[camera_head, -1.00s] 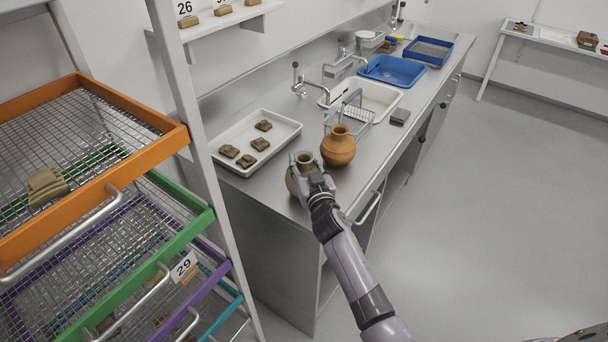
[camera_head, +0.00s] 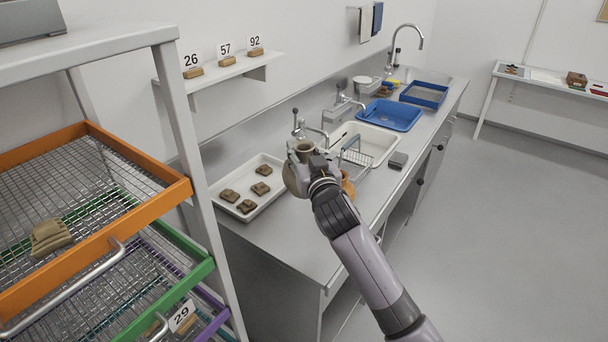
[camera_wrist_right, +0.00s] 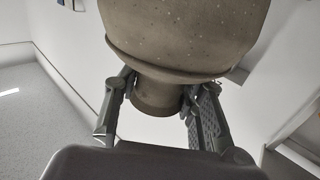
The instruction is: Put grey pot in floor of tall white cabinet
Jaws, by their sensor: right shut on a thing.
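The grey pot (camera_head: 291,180) is held up above the counter in the head view, mostly behind my right gripper (camera_head: 306,165). In the right wrist view the pot (camera_wrist_right: 185,35) fills the upper middle, and the fingers of my right gripper (camera_wrist_right: 160,105) are shut on either side of its narrow neck. The right arm hides part of the pot in the head view. My left gripper does not show. No tall white cabinet can be made out in these frames.
An orange-brown pot (camera_head: 348,186) stands on the counter (camera_head: 290,238), partly behind my right arm. A white tray (camera_head: 277,205) with several sherds lies to the left. A rack with an orange-framed mesh drawer (camera_head: 150,217) stands at the left. The floor (camera_head: 500,240) at the right is clear.

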